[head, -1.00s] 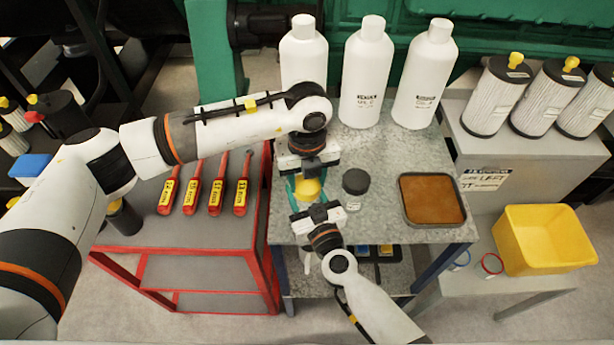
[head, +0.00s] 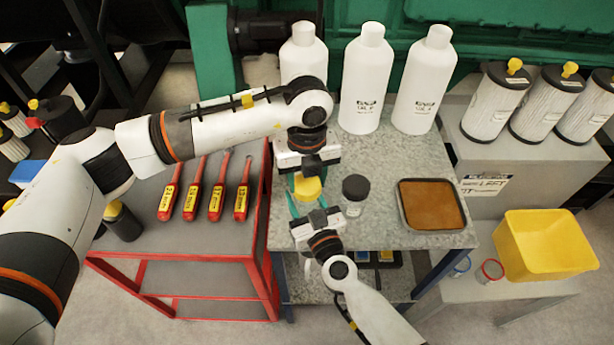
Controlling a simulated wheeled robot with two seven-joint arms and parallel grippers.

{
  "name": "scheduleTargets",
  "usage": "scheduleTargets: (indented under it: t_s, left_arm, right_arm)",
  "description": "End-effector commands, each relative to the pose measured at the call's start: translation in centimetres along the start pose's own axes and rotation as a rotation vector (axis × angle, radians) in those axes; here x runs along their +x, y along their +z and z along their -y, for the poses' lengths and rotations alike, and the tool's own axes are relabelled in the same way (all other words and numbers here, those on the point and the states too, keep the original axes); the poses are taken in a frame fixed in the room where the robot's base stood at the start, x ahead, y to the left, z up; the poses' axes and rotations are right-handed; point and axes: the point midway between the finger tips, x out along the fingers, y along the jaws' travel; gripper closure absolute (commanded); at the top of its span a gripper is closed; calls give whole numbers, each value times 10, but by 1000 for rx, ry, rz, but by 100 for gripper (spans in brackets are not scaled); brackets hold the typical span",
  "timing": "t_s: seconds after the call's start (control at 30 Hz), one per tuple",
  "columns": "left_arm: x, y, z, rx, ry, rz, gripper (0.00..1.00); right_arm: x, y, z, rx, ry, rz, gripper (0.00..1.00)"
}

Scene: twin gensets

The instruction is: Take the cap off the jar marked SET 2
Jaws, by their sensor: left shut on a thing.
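A yellow cap (head: 308,188) shows between my two grippers, near the left edge of the grey speckled worktable (head: 375,160). The jar under it is mostly hidden by the grippers, and no marking on it can be read. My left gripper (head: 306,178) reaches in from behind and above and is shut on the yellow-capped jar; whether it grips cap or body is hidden. My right gripper (head: 312,212) comes from the front, close against the same jar; its finger gap is not clear. A dark-capped jar (head: 355,194) stands upright just to the right, its label too small to read.
A tray (head: 433,230) with a brown surface lies at the table's right. Three white bottles (head: 368,80) stand at the back. Several red-handled screwdrivers (head: 192,203) lie on the red cart (head: 150,235). A yellow bin (head: 545,250) stands at right. Bare tabletop lies behind the dark-capped jar.

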Motion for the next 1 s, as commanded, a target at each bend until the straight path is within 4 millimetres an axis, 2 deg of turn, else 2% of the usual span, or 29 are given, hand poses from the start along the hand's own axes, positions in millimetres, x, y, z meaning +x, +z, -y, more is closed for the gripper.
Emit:
scheduleTargets:
  t_s: [0.17,0.4,0.6,0.63,0.77,0.8,1.0]
  left_arm:
    - [-11,0,0,0,1,-2,80]
    - [-39,0,0,0,1,-1,80]
    - [-40,0,0,0,0,0,80]
    - [-40,0,0,0,0,0,80]
    - [-40,0,0,0,0,0,80]
    - [-40,0,0,0,0,0,80]
    - [-40,0,0,0,0,0,80]
  right_arm:
    - [0,0,0,0,1,-1,100]
    - [0,0,0,0,0,-1,100]
    - [0,0,0,0,0,-1,100]
    - [0,0,0,0,0,-1,49]
    - [0,0,0,0,0,-1,28]
    - [0,0,0,0,0,-1,25]
    - [0,0,0,0,0,0,25]
